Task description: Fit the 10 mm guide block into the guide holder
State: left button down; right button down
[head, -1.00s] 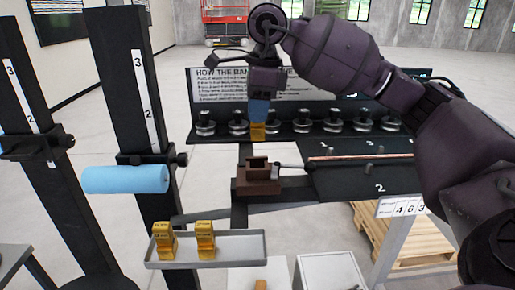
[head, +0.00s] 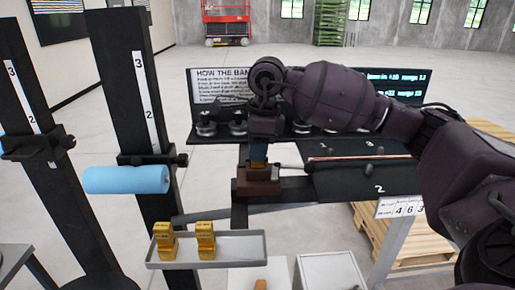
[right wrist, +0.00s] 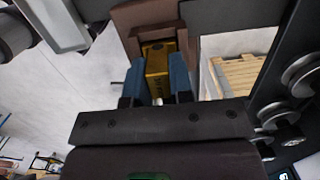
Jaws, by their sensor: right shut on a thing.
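The brown guide holder (head: 257,186) stands at the left end of the black bench in the head view. My right gripper (head: 258,163) points down over it, its fingertips at the holder's opening. In the right wrist view the blue fingers (right wrist: 162,82) are shut on a yellow guide block (right wrist: 158,62). The block's far end lies at the slot between the walls of the brown holder (right wrist: 145,22). How deep it sits cannot be told. In the head view the fingers and holder hide most of the block. My left gripper is not in view.
Two more yellow blocks (head: 205,240) stand on a grey tray (head: 228,247) in front. A copper tube (head: 345,158) lies on the black bench right of the holder. A blue roll (head: 127,180) sits on a black post at left. Round metal pieces (head: 206,124) line the back rack.

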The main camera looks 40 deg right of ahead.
jog(key=shift+f, duration=0.15)
jog(key=c, duration=1)
grip_release()
notch_tip(320, 180, up, 12)
jog(key=d, duration=0.1)
jog(key=shift+s+d+r+b, duration=0.15)
jog(key=shift+s+r+b, duration=0.05)
jog(key=shift+s+b, duration=0.2)
jog(key=shift+f, duration=0.1)
